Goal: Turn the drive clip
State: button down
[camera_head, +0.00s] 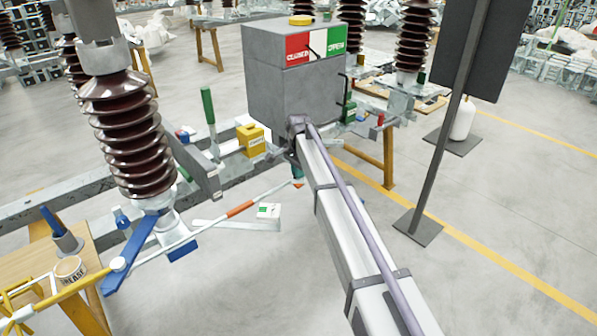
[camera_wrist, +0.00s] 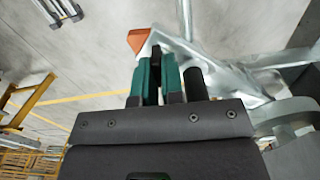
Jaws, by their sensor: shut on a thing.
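My gripper (camera_wrist: 158,80), with dark green fingers, is closed on a grey metal piece, which I take to be the drive clip (camera_wrist: 158,42). This piece has an orange tip (camera_wrist: 138,40) and lies just beyond the fingertips. The part between the fingers is hidden. In the head view my gripper (camera_head: 296,171) shows small and partly covered, under the front of a grey drive box (camera_head: 290,95). The clip's angle is unclear.
The drive box has a red and green label (camera_head: 316,46). A brown insulator (camera_head: 125,130) stands at left. A yellow block (camera_head: 251,140) and a green handle (camera_head: 208,105) are left of the box. A dark panel on a post (camera_head: 440,150) stands at right.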

jog(key=n, duration=0.4)
jog(key=shift+n, duration=0.3)
jog(key=n, duration=0.4)
jog(key=shift+n, duration=0.4)
jog(key=c, duration=1.5)
grip_release()
jog(key=shift+r, duration=0.1)
notch_tip(320, 180, up, 11)
jog(key=p, duration=1)
jog(key=shift+f+p, duration=0.2)
jog(key=shift+p, duration=0.2)
